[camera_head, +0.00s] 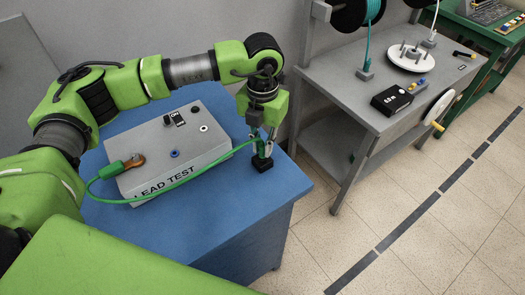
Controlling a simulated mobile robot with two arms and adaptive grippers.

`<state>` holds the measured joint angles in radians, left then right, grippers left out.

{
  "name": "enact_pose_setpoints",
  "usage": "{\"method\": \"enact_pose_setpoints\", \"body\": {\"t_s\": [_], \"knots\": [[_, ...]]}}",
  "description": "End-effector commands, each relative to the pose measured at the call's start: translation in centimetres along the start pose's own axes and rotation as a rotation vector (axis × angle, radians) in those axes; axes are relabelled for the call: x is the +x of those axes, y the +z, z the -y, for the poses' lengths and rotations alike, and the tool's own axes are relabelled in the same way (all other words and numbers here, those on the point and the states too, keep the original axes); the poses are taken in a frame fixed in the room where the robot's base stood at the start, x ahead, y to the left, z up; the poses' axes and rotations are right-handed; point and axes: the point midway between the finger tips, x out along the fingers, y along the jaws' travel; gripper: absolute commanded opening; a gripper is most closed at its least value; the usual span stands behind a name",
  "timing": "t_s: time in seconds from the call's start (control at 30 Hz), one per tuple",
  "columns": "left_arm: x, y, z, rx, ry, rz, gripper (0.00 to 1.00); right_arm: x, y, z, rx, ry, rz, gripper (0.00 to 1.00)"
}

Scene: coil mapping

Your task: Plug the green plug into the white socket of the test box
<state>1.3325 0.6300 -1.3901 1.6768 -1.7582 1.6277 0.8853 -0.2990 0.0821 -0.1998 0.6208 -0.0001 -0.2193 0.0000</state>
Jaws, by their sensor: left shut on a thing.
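The grey test box (150,178), marked LEAD TEST, lies on the blue table. Its white socket (204,128) is near the right end of its top and looks empty. My left gripper (262,136) points down right of the box, shut on the green plug (262,148). The plug is upright, at or just above a small black holder (262,164); I cannot tell whether it still sits in it. The fingers partly hide the plug. My right gripper is not in view.
The box top also bears a blue socket (175,153) and a black switch (180,121). The blue table (235,215) is clear in front of the box. A grey bench (335,100) with reels and a black box (391,100) stands to the right, beyond a floor gap.

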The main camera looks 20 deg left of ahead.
Motion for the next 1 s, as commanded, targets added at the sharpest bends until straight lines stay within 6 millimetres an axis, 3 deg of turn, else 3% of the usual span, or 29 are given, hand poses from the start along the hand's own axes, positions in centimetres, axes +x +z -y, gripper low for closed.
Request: {"method": "enact_pose_setpoints", "body": {"t_s": [1.0], "knots": [[-1.8, 0.0, 0.0, 0.000, 0.000, -0.001, 0.00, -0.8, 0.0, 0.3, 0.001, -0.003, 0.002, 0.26]]}}
